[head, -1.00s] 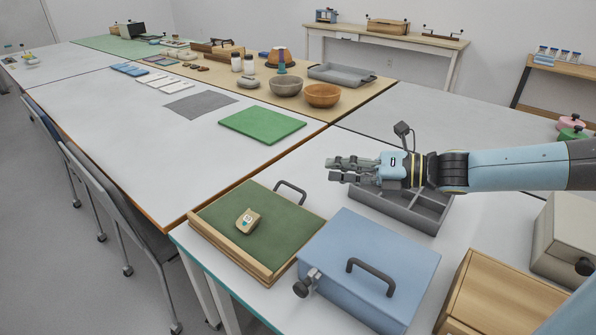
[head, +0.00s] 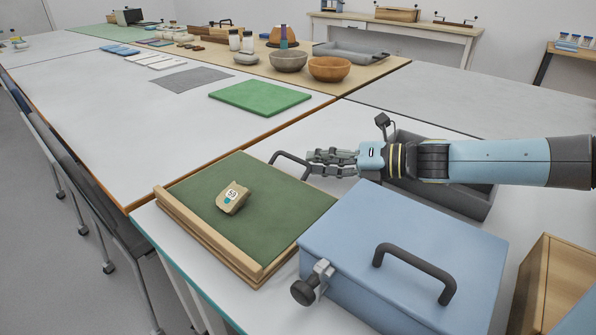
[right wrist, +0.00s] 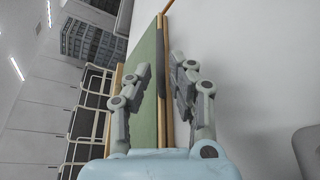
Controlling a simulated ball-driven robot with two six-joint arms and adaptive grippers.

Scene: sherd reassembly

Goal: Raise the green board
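The green board (head: 270,205) has a wooden rim and a dark handle (head: 280,158) at its far right edge. It lies on the near table, with a tan sherd (head: 233,197) bearing a small label on it. My right gripper (head: 312,162) is level with the handle, close to its right side. In the right wrist view, my right gripper (right wrist: 161,72) has its fingers apart, with the board's green face (right wrist: 147,50) and wooden edge beyond and between them. Whether the fingers touch the handle is unclear. My left gripper is out of view.
A blue box (head: 400,250) with a dark handle stands right of the board. A grey divided tray (head: 470,200) lies behind, under my right arm. A flat bright green mat (head: 260,97) lies on the table beyond. Chairs line the left side.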

